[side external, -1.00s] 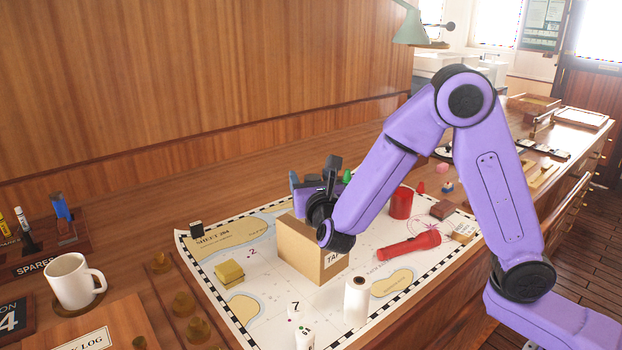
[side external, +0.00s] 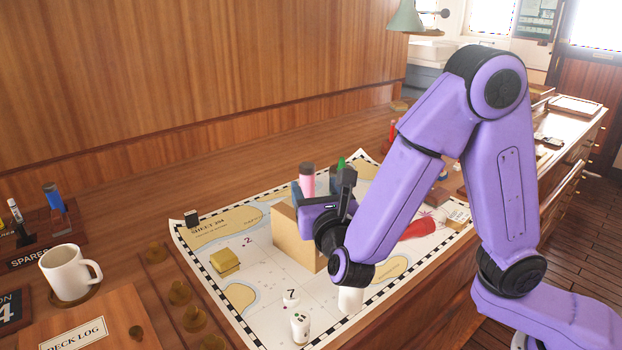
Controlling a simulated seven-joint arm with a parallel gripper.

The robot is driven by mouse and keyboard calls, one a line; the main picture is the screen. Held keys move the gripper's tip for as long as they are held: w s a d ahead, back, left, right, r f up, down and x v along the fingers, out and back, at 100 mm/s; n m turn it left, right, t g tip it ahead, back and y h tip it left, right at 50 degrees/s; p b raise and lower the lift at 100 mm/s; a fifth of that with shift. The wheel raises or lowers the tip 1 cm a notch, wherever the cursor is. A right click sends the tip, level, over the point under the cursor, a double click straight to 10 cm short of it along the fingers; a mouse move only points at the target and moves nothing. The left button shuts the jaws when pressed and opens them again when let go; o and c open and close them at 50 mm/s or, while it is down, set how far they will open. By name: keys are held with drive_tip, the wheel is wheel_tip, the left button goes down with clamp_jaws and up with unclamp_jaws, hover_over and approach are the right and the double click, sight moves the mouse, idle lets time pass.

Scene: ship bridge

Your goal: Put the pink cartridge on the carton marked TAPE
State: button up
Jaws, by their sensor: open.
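The pink cartridge (side external: 307,184) shows in the side external view as an upright pink cylinder with a dark top, behind the carton. Its lower part is hidden. The tan carton (side external: 291,242) stands on the chart; my wrist covers its marked face now. My gripper (side external: 319,203) is open, at the carton's far upper edge and close to the cartridge in the picture. Its fingertips are not clearly visible, and I cannot tell whether they touch the cartridge.
A yellow block (side external: 225,262) lies left of the carton, and white items stand in front, one partly hidden by my arm. A green object (side external: 340,163) is behind my gripper. A mug (side external: 68,273) stands far left.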

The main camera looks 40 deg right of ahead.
drive_tip(key=shift+v, duration=0.85)
drive_tip(key=s+d+f+m+g, duration=0.6)
drive_tip(key=s+d+m+g, duration=0.45)
drive_tip(key=d, duration=0.25)
drive_tip(key=s+a+m+g+y, duration=0.1)
drive_tip(key=s+m+g+y, duration=0.1)
drive_tip(key=s, duration=0.5)
drive_tip(key=s+a+f+m+g+y, duration=0.1)
drive_tip(key=s+m+g+y, duration=0.2)
drive_tip(key=s+m+y, duration=0.2)
drive_tip(key=s+y, duration=0.1)
drive_tip(key=s, duration=0.2)
drive_tip(key=shift+s+a+f+y, duration=0.3)
drive_tip(key=shift+a, duration=0.05)
